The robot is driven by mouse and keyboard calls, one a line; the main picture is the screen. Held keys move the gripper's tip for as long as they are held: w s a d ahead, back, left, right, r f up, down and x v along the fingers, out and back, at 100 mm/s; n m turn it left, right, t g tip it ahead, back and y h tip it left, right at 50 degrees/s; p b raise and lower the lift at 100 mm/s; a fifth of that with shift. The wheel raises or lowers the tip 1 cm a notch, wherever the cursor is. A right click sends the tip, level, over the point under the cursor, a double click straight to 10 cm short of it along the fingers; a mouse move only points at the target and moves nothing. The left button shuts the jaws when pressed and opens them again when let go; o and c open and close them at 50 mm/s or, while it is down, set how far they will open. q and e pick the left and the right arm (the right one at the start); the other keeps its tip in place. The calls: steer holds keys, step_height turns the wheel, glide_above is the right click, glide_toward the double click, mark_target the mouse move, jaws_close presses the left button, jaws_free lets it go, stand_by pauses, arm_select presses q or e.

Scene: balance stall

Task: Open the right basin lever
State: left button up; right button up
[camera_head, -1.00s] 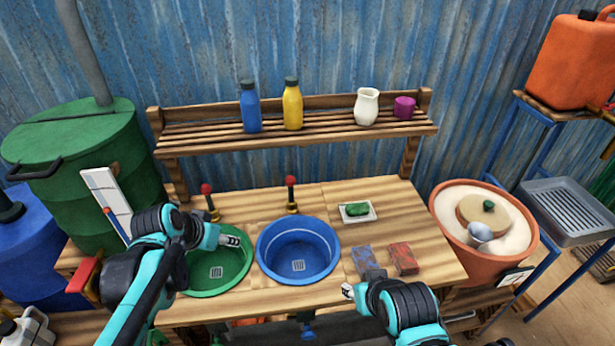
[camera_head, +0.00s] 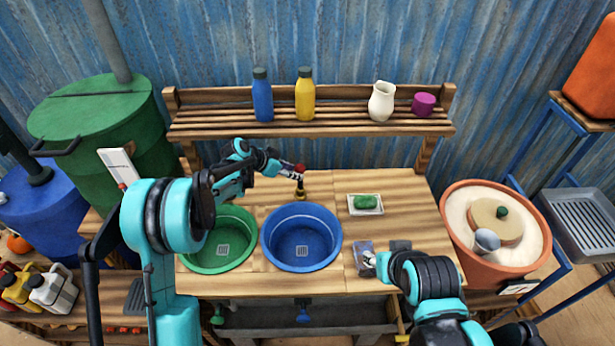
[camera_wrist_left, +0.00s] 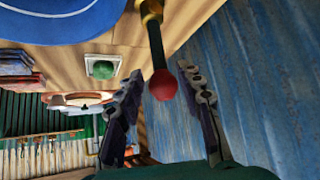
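The right basin lever, a red knob (camera_head: 301,169) on a dark stem with a brass base (camera_head: 300,192), stands behind the blue basin (camera_head: 336,245). In the left wrist view the red knob (camera_wrist_left: 163,85) sits between the two spread fingers, with a gap on each side. My left gripper (camera_head: 292,168) is open at the knob, reaching in from the left. It also shows in the left wrist view (camera_wrist_left: 160,72). My right gripper (camera_head: 371,262) is over the counter by the blue-grey block; its opening is unclear. The left basin's lever is hidden behind my left arm.
The green basin (camera_head: 250,222) is left of the blue one. A soap dish (camera_head: 379,210) with green soap (camera_head: 366,201) lies to the right. A slatted shelf (camera_head: 340,127) with bottles runs behind the lever. A terracotta pot (camera_head: 455,235) stands at right.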

arm_select(q)
steer(key=b+x, duration=0.1)
steer(key=x, duration=0.7)
steer(key=shift+w+d+b, duration=0.1)
steer(key=shift+b, duration=0.2)
steer(key=shift+f, duration=0.1)
jaws_close()
